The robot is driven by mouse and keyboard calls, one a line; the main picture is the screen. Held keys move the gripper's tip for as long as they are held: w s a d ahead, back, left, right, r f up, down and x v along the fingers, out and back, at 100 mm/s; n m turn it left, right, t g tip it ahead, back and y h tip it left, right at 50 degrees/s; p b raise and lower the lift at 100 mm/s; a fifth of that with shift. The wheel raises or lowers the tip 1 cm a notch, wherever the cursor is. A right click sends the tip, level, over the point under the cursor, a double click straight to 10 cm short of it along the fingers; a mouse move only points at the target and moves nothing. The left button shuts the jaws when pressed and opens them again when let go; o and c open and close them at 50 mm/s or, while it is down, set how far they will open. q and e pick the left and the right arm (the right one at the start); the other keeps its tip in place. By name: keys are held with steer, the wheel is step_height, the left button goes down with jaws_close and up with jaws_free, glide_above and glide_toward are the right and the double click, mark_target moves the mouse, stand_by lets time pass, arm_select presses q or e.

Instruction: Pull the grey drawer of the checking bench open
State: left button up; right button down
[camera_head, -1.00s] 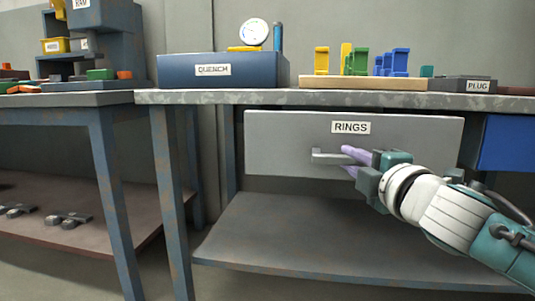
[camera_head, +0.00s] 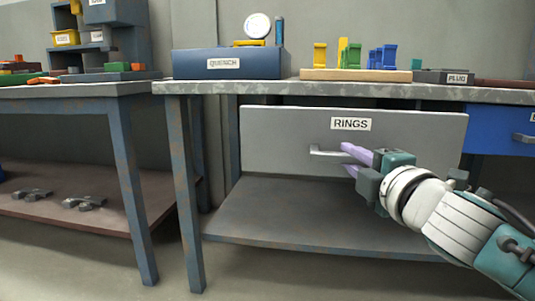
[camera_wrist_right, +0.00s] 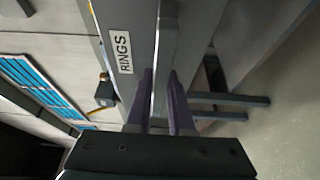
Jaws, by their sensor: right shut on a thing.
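The grey drawer (camera_head: 290,140), labelled RINGS, hangs under the top of the checking bench (camera_head: 330,90). Its front stands forward of the bench legs, so it looks pulled out. A light grey bar handle (camera_head: 327,151) is on its front. My right gripper (camera_head: 352,160) has its purple fingers on the handle's right part. In the right wrist view the fingers (camera_wrist_right: 160,105) lie on both sides of the handle bar (camera_wrist_right: 160,75), shut on it. The drawer front also shows there beside the RINGS label (camera_wrist_right: 121,50). My left gripper is not in view.
A blue drawer (camera_head: 500,130) is right of the grey one. On the bench top stand a blue QUENCH box (camera_head: 230,65), a wooden block with coloured pegs (camera_head: 370,75) and a PLUG box (camera_head: 445,76). A lower shelf (camera_head: 300,220) is bare. Another bench (camera_head: 70,93) stands left.

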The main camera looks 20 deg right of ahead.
steer(key=c, duration=0.8)
jaws_free()
steer(key=s+a+p, duration=0.1)
steer(key=s+p, duration=0.1)
steer(key=s, duration=0.8)
steer(key=shift+a, duration=0.3)
steer(key=shift+w, duration=0.1)
step_height(320, 180, up, 11)
steer(key=s+d+m+g+h+p, duration=0.1)
steer(key=s+m+g+h+p, duration=0.15)
steer(key=m+p, duration=0.75)
steer(key=s+a+r+m+g+y+p, duration=0.15)
steer(key=s+a+r+g+p, duration=0.35)
steer(key=r+p, duration=0.6)
steer(key=s+a+r+m+g+y+p, duration=0.1)
steer(key=s+a+r+g+y+p, duration=0.15)
steer(key=s+r+p, duration=0.9)
steer(key=s+a+r+m+g+y+p, duration=0.15)
steer(key=a+r+g+p, duration=0.25)
steer(key=p, duration=1.3)
step_height(320, 180, up, 36)
steer(key=s+p, duration=0.1)
steer(key=p, duration=3.5)
steer(key=shift+a, duration=0.3)
